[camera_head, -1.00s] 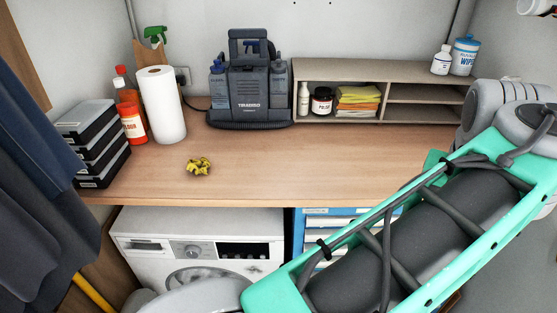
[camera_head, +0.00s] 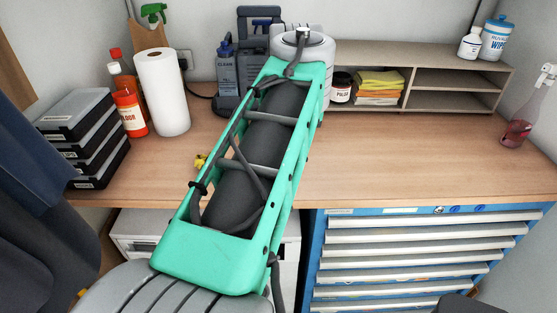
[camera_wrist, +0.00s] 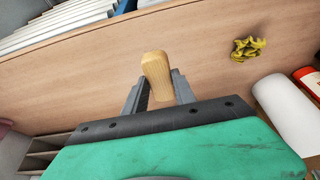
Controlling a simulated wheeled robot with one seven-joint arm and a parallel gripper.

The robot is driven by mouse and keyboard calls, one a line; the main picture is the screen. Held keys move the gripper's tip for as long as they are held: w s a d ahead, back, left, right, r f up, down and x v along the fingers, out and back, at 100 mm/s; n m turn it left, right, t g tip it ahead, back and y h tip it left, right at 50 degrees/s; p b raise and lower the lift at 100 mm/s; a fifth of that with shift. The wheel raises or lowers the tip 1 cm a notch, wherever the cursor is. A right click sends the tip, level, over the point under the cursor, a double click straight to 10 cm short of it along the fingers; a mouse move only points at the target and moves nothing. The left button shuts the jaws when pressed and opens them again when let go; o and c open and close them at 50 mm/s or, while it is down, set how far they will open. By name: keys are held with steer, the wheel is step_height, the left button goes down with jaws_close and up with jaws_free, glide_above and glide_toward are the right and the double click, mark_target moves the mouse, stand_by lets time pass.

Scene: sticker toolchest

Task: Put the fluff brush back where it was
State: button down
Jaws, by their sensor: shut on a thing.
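In the wrist view my gripper (camera_wrist: 160,88) is shut on a pale wooden piece, which I take to be the fluff brush (camera_wrist: 156,68). Only its rounded wooden part shows between the fingers; the rest is hidden. It is seen over the brown worktop (camera_wrist: 90,80). In the head view my gripper and the brush are out of sight, with my green-cased arm across the middle. The blue tool chest (camera_head: 315,250) stands under the worktop at the right, its visible drawers apparently shut. Its drawer fronts also show at the top left of the wrist view (camera_wrist: 65,18).
A crumpled yellow cloth (camera_wrist: 248,48) lies on the worktop near a paper roll (camera_head: 162,95) and red bottle (camera_head: 130,112). Black cases (camera_head: 85,140) are stacked left. A shelf unit (camera_head: 455,80) and pink spray bottle (camera_head: 517,130) stand right. The worktop's right half is clear.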

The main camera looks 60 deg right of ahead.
steer(key=w+d+f, duration=0.1)
steer(key=d+f, duration=0.1)
steer(key=w+d+f+p, duration=0.1)
steer(key=w+f, duration=0.1)
steer(key=w+d+f, duration=0.1)
steer(key=d+f, duration=0.1)
steer(key=shift+w+d+f, duration=0.15)
steer(key=shift+d+f, duration=0.05)
steer(key=shift+d, duration=0.1)
step_height(320, 180, down, 3)
steer(key=shift+d+r+p, duration=0.1)
steer(key=shift+d+p, duration=0.05)
steer(key=shift+p, duration=0.6)
steer(key=shift+f, duration=0.3)
steer(key=shift+f, duration=0.15)
steer(key=c, duration=1)
jaws_free()
steer(key=shift+r, duration=0.35)
steer(key=b+v, duration=0.1)
steer(key=v, duration=1)
steer(key=shift+a+r, duration=0.25)
